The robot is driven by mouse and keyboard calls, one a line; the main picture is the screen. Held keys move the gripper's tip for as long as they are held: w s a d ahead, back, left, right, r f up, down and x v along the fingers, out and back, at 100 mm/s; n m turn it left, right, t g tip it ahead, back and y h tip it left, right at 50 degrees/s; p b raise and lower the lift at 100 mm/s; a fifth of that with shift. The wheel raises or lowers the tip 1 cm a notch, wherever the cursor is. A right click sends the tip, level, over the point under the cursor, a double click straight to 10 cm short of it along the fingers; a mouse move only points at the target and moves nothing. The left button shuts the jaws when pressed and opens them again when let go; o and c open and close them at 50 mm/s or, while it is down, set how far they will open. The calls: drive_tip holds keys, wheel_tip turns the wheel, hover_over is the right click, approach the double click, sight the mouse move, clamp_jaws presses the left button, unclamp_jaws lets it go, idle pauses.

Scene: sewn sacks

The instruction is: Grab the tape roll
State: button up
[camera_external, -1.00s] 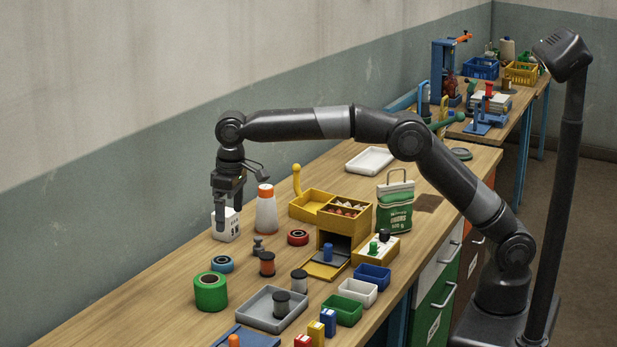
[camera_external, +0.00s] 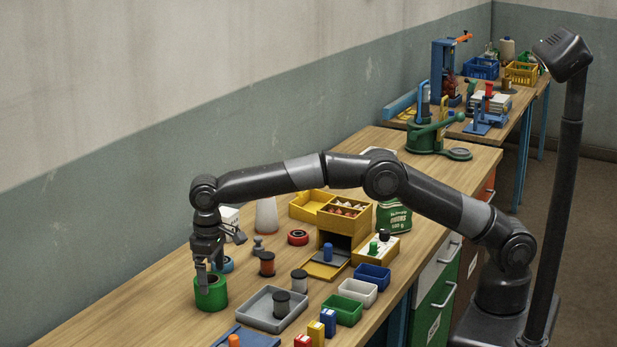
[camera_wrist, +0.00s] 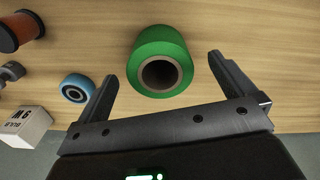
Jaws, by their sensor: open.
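The tape roll is a thick green roll (camera_external: 211,293) with a dark hollow core, standing on the wooden bench at the near left with its opening upward. In the wrist view the green roll (camera_wrist: 165,58) lies ahead of the fingers, nearer the right finger. My gripper (camera_external: 208,277) is open and directly over the roll, with a finger overlapping its upper part in the external view. In the wrist view my open gripper (camera_wrist: 163,75) has its two fingers spread either side of the roll's line. I cannot tell whether a finger touches it.
A small blue roll (camera_wrist: 76,88) stands close by, also seen behind my gripper (camera_external: 228,264). A white box (camera_wrist: 28,127) and a brown spool (camera_wrist: 20,30) are on the left in the wrist view. A grey tray (camera_external: 262,317) lies right of the roll. Bench is clear at left.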

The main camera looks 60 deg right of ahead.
sight(210, 279)
drive_tip(key=f, duration=0.4)
drive_tip(key=shift+w+f, duration=0.3)
drive_tip(key=shift+f, duration=0.1)
drive_tip(key=shift+c, duration=0.2)
drive_tip(key=c, duration=1.1)
